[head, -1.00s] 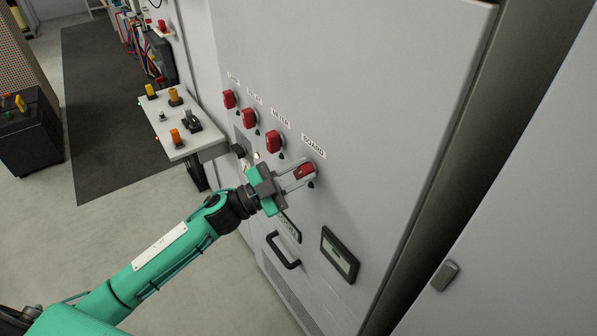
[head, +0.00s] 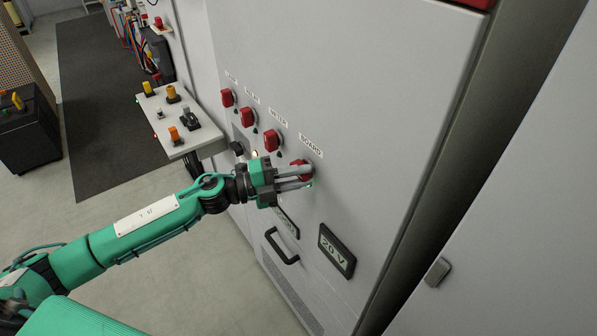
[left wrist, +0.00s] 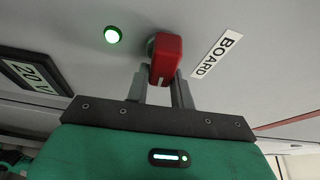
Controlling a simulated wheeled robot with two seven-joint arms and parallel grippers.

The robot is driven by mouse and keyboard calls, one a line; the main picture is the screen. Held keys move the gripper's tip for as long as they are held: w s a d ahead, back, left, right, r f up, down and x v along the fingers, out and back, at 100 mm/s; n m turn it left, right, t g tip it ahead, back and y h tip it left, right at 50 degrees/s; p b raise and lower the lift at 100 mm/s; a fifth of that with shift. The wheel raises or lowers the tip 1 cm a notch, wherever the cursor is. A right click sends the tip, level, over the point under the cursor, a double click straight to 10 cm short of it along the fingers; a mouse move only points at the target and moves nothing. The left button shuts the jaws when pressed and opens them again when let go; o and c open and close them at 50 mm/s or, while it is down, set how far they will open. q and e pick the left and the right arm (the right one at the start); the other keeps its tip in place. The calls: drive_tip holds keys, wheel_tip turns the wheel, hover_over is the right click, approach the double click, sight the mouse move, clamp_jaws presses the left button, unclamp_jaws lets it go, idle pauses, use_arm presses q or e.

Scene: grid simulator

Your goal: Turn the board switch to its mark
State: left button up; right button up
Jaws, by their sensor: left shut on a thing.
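The board switch (head: 299,167) is a red knob on the grey cabinet front, under the label BOARD (head: 311,146). It also shows in the left wrist view (left wrist: 166,58), between the fingers. My left gripper (head: 300,178) is shut on this knob, and its fingers partly hide it in the head view. A lamp (left wrist: 112,35) beside the knob glows green; it also shows in the head view (head: 309,184). The switch's mark cannot be made out. My right gripper is not in view.
Three other red knobs (head: 271,140) sit in a row up and left on the cabinet. A display (head: 336,251) below reads 20 V. A black handle (head: 281,248) sticks out lower down. A small shelf with switches (head: 177,148) stands at the left.

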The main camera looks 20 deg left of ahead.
use_arm(q)
drive_tip(key=shift+f+m, duration=0.1)
drive_tip(key=shift+m, duration=0.4)
drive_tip(key=o, duration=1)
drive_tip(key=shift+s+a+f, duration=0.15)
drive_tip(key=shift+s+a, duration=0.1)
drive_tip(key=shift+a, duration=0.2)
drive_tip(key=b+v, duration=0.2)
drive_tip(key=v, duration=0.2)
drive_tip(key=b+v, duration=0.2)
drive_tip(key=v, duration=0.2)
drive_tip(key=b+v, duration=0.3)
drive_tip(key=v, duration=0.1)
drive_tip(key=shift+s+a+r, duration=0.15)
drive_tip(key=shift+a+r, duration=0.2)
drive_tip(key=shift+r, duration=0.05)
